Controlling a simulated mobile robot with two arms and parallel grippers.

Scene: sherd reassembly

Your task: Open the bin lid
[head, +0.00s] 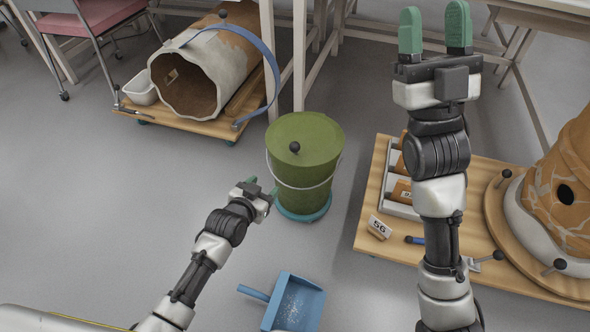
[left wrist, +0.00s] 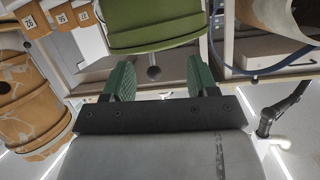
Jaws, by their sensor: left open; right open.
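The green bin (head: 300,188) stands upright on the floor in the head view, with its green lid (head: 318,133) on top. A black knob (head: 295,147) stands up from the lid. My left gripper (head: 262,187) is open and empty, left of the bin in the head view. In the left wrist view, which looks upside down, the bin (left wrist: 155,18) is at the top and the knob (left wrist: 153,72) appears between the open fingers of my left gripper (left wrist: 159,65); its distance is unclear. My right gripper (head: 435,30) is open and empty, right of the bin.
The bin rests on a blue round base (head: 305,215) with its wire handle hanging in front. A wooden board (head: 375,190) with labelled sherds is at right, beside a large patched vessel (head: 565,190). A blue dustpan (head: 297,303) lies in front. A big pot (head: 205,75) lies behind left.

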